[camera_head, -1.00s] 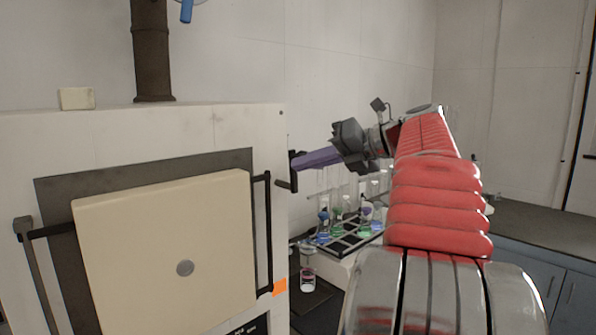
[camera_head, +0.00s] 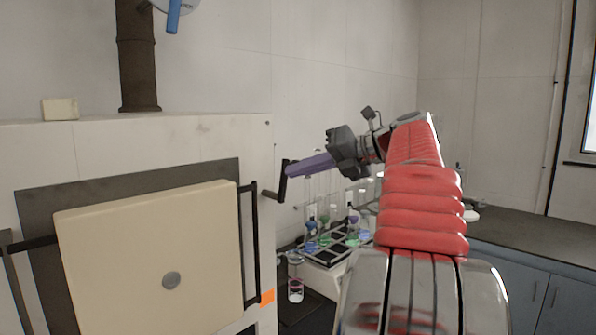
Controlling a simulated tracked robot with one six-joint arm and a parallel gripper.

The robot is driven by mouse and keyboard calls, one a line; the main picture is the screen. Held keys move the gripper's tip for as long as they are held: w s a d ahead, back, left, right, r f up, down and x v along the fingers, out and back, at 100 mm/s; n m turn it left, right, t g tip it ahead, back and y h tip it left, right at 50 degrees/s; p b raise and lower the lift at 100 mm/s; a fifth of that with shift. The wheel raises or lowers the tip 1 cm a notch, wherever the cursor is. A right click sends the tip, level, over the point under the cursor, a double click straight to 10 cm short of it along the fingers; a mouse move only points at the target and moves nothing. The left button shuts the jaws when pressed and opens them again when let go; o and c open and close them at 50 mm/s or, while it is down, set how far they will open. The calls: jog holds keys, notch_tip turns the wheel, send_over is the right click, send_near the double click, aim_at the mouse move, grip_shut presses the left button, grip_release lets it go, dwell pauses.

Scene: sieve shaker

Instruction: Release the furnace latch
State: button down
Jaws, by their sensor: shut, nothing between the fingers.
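The furnace (camera_head: 200,150) is a large white box at the left, with a cream door (camera_head: 140,265) that looks closed in its dark frame. The black latch handle (camera_head: 269,195) is at the furnace's right edge, by the upper right corner of the door. A black bar (camera_head: 255,250) runs down the door's right side. My gripper (camera_head: 292,170) has purple fingers, shut and empty. Its tips overlap the upper part of the latch handle in this view; I cannot tell whether they touch it.
A dark rack (camera_head: 345,243) with several flasks of coloured liquid stands behind and below my gripper. A small beaker (camera_head: 295,290) stands near the furnace's right side. A dark counter (camera_head: 520,232) runs along the right. A brown flue pipe (camera_head: 137,60) rises from the furnace.

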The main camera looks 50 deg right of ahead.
jog(key=shift+d+r+h, duration=0.15)
jog(key=shift+d+h, duration=0.15)
jog(key=shift+d, duration=0.15)
jog(key=a+r, duration=0.1)
jog(key=a, duration=0.4)
jog(key=s+d+f, duration=0.1)
jog(key=s+d, duration=0.3)
jog(key=s, duration=0.5)
jog(key=shift+s+d+f, duration=0.15)
jog(key=shift+s+f, duration=0.1)
jog(key=shift+f, duration=0.05)
